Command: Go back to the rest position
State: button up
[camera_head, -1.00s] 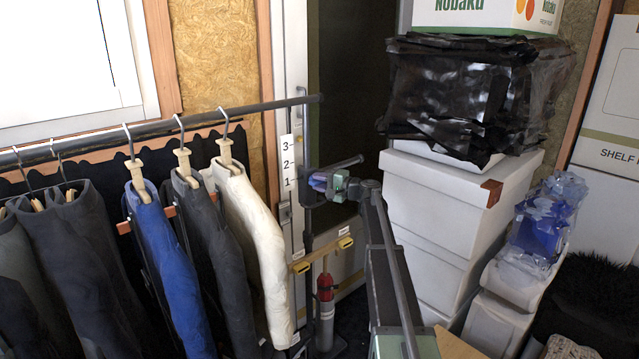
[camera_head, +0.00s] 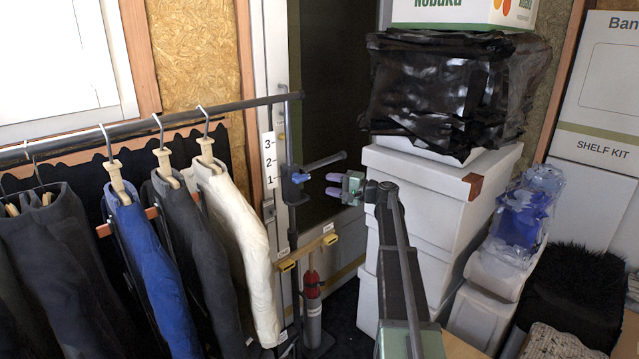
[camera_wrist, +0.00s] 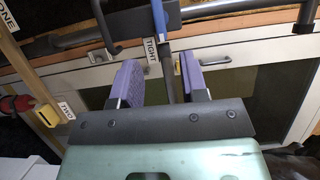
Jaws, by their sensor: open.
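My gripper (camera_head: 343,186) is open and empty in the head view, its purple fingers pointing left at the end of my arm. It is a short gap to the right of the rack's upright post and its blue-and-black clamp with a short bar (camera_head: 322,163). In the wrist view my gripper (camera_wrist: 164,84) shows two purple finger pads spread apart.
A clothes rail (camera_head: 150,122) with hanging garments, including a blue one (camera_head: 150,260) and a cream one (camera_head: 240,235), fills the left. White boxes (camera_head: 425,215) topped by a black-wrapped bundle (camera_head: 440,85) stand close to the right. A red-topped extinguisher (camera_head: 312,300) stands below.

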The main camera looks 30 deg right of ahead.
dwell(0.4)
jog(key=s+a+f+n+g+h, duration=0.3)
jog(key=s+a+f+g, duration=0.2)
jog(key=s+a+f, duration=0.35)
jog(key=s+a+f+n+g+h, duration=0.25)
jog(key=s+a+f+g, duration=0.35)
jog(key=s+a, duration=0.45)
jog(key=s+a+f+n+g+h, duration=0.2)
jog(key=s+a+n+h, duration=0.3)
jog(key=s+a, duration=0.9)
jog(key=shift+s+f+g+h, duration=0.4)
jog(key=shift+s+g+h, duration=0.1)
jog(key=shift+s, duration=0.5)
